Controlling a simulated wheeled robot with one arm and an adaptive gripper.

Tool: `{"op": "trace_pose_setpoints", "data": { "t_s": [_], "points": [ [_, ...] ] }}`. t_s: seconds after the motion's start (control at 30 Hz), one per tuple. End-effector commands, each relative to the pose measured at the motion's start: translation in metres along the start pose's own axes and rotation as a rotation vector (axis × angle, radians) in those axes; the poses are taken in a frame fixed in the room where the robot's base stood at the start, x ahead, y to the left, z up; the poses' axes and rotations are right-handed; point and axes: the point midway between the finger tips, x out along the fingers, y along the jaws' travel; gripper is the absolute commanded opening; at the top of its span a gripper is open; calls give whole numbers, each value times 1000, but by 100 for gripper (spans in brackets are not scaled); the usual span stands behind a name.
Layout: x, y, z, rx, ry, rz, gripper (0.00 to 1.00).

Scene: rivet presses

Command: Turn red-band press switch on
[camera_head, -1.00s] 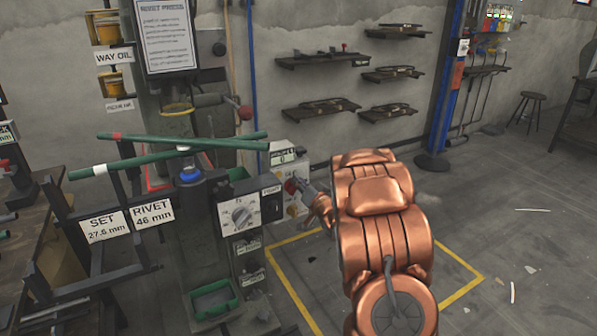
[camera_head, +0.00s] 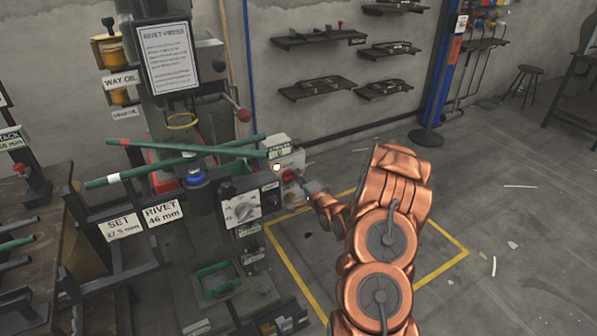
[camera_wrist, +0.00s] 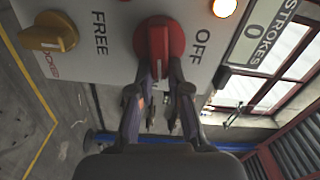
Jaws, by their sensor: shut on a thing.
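The red rotary switch (camera_wrist: 160,45) sits on a pale control box, beside the word OFF in the wrist view. Its grip bar runs roughly up and down in that view. In the head view the switch (camera_head: 289,175) is on the box at the press's right side. My gripper (camera_wrist: 159,77) is shut on the switch, one finger on each side of its bar. It also shows in the head view (camera_head: 303,182), partly hidden by the wrist. The press (camera_head: 175,115) carries a sign; a green rod with a red band (camera_head: 124,141) lies in front of it.
A yellow knob (camera_wrist: 48,36) sits beside the switch, near FREE. An orange lamp (camera_wrist: 225,7) is lit, and the STROKES counter (camera_wrist: 256,30) reads 0. Yellow-lined floor (camera_head: 320,255) lies below my arm.

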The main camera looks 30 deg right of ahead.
Motion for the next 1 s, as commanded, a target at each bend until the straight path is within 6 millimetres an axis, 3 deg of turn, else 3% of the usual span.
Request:
{"op": "trace_pose_setpoints", "data": {
  "t_s": [0.4, 0.93, 0.97, 1.0],
  "points": [
    [0, 5, 0, 178, 0, 1, 0],
    [0, 6, 0, 200, 1, 0, 0],
    [0, 6, 0, 200, 1, 0, 19],
    [0, 6, 0, 200, 1, 0, 23]
  ]
}}
